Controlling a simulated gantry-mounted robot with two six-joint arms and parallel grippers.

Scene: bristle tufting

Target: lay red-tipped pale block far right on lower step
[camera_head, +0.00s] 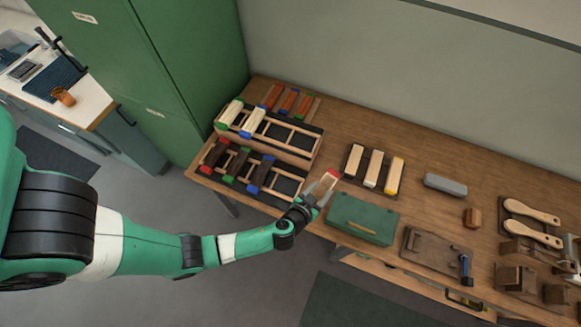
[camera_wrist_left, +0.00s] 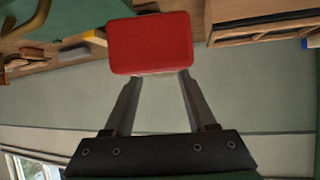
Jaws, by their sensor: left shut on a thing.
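My left gripper (camera_head: 318,190) is shut on the red-tipped pale block (camera_head: 323,183) and holds it near the right end of the stepped rack, left of the green box. In the left wrist view the block's red end (camera_wrist_left: 150,44) faces the camera, at the tips of the two fingers (camera_wrist_left: 158,90); its pale body is hidden behind. The lower step (camera_head: 285,187) holds dark blocks with red, green and blue ends on its left and middle; its far right is bare. The upper step (camera_head: 290,140) carries two pale blocks at its left. My right gripper is not in view.
A green box (camera_head: 362,220) stands close to the right of my gripper. Behind it several pale blocks (camera_head: 373,168) lie on a dark mat. Orange-brown blocks (camera_head: 288,102) lie behind the rack. A green cabinet (camera_head: 185,60) stands at the left.

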